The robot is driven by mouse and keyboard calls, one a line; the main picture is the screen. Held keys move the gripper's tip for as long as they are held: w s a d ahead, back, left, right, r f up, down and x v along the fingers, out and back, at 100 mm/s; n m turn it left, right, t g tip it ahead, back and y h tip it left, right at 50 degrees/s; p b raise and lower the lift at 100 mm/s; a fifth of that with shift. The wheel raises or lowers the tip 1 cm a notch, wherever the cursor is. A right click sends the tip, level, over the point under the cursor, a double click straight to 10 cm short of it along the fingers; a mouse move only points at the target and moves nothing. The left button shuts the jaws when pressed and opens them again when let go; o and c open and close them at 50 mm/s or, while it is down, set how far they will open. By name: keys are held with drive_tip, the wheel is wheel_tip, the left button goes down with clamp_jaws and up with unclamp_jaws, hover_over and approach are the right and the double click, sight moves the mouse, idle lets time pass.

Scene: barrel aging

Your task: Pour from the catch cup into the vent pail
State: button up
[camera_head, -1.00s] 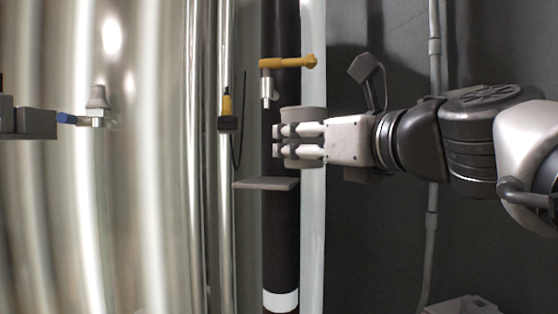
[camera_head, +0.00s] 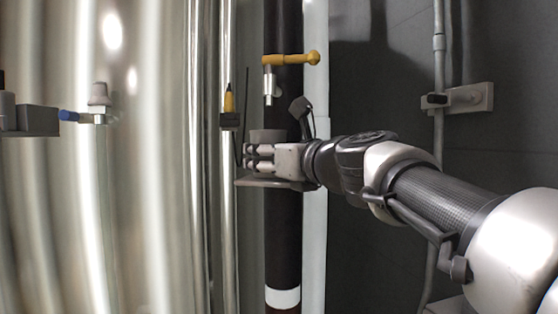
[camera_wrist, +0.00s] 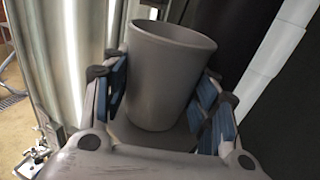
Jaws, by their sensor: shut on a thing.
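The catch cup, a plain grey tapered cup, shows its upper part in the head view (camera_head: 268,135) and nearly all of itself in the wrist view (camera_wrist: 165,80). My gripper (camera_head: 254,157) is shut around its sides, with blue pads on either side of it. The cup is upright, mouth up, over the small grey shelf (camera_head: 248,183) on the dark post. I cannot tell whether its base touches the shelf. Its contents do not show. I cannot make out a vent pail in either view.
A tap with a yellow handle (camera_head: 290,59) and metal spout (camera_head: 269,82) is above the cup. A shiny steel tank (camera_head: 140,200) fills the left, with a blue-handled valve (camera_head: 82,117). A wall bracket (camera_head: 468,99) is at right. Dark wall lies behind my arm.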

drive_tip(key=shift+r, duration=0.1)
drive_tip(key=shift+f, duration=0.3)
drive_tip(key=o, duration=1.3)
drive_tip(key=shift+r, duration=0.1)
